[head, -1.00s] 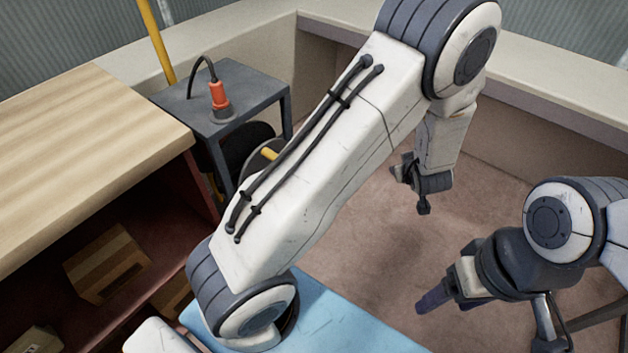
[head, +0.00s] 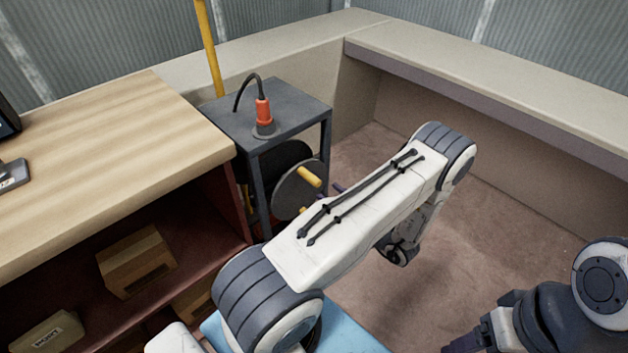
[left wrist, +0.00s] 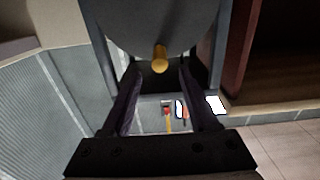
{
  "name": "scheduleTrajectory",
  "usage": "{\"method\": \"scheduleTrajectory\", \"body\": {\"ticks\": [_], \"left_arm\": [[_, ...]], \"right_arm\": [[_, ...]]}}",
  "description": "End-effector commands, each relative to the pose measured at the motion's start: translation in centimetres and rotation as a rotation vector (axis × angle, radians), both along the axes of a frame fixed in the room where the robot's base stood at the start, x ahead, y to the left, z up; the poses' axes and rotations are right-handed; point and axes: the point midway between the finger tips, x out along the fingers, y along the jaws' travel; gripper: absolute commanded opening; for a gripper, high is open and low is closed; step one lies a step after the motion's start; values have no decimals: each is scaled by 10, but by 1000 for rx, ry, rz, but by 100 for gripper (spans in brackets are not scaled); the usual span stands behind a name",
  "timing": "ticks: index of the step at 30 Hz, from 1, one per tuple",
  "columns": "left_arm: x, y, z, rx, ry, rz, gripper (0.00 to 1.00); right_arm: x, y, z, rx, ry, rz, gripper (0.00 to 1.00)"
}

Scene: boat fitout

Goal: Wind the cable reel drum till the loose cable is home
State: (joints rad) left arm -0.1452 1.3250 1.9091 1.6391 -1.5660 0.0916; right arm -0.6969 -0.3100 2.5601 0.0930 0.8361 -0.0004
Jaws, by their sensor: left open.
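The cable reel drum (head: 288,196) is a grey disc with a dark body behind it, under a small grey stand. A yellow crank handle (head: 310,176) sticks out from its face. An orange plug (head: 263,112) with a black cable (head: 246,84) stands on top of the stand. My left gripper is mostly hidden behind its arm in the head view. In the left wrist view my left gripper (left wrist: 158,76) is open, with the yellow handle (left wrist: 160,56) just beyond and between its fingertips, not gripped. My right gripper (head: 468,343) is partly cut off at the lower right.
A wooden counter (head: 100,150) with boxes (head: 137,262) on its shelf stands at left. A yellow pole (head: 209,50) rises behind the stand. A pale bench (head: 480,75) runs along the back right. The carpeted floor on the right is clear.

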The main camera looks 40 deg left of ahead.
Motion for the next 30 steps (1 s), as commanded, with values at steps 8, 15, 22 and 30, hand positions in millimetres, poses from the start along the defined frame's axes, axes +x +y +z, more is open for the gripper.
{"method": "scheduleTrajectory", "body": {"ticks": [8,15,22,30], "left_arm": [[2,29,0,-1,-1,2,60],[4,53,0,-1,-1,2,60],[6,74,0,-2,-2,1,60],[7,86,0,-1,-2,-1,60]], "right_arm": [[0,0,-1,0,0,0,69],[0,0,-1,0,0,0,69],[0,0,-2,0,0,0,69],[0,0,-2,0,0,0,69]]}}
